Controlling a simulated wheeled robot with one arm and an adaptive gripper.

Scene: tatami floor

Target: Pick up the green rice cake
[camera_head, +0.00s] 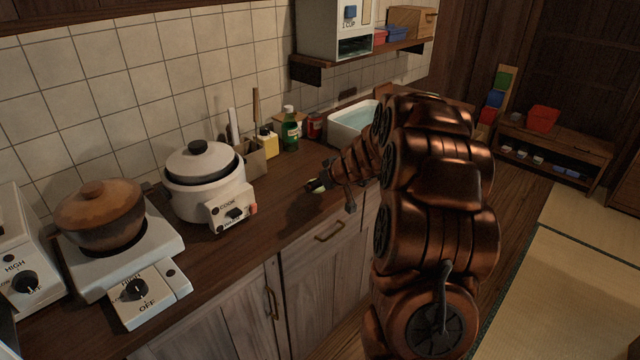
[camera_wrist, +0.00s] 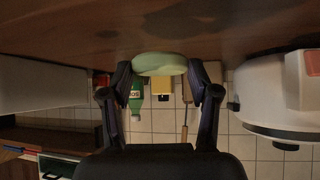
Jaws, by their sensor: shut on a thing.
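The green rice cake (camera_wrist: 160,64) is a pale green, flat round piece between the fingertips of my gripper (camera_wrist: 162,80) in the wrist view. That view is upside down, with the wooden counter at its top. My gripper is shut on the rice cake, one finger on each side. In the head view my gripper (camera_head: 331,190) is low over the counter, right of the rice cooker, and a small bit of the rice cake (camera_head: 316,185) shows at its tip. I cannot tell whether the rice cake still touches the counter.
A white rice cooker (camera_head: 203,185) stands left of my gripper. Behind are a utensil holder (camera_head: 250,160), a yellow bottle (camera_head: 267,143), a green bottle (camera_head: 290,130) and a white sink basin (camera_head: 350,122). A brown pot (camera_head: 100,218) sits on a stove at left.

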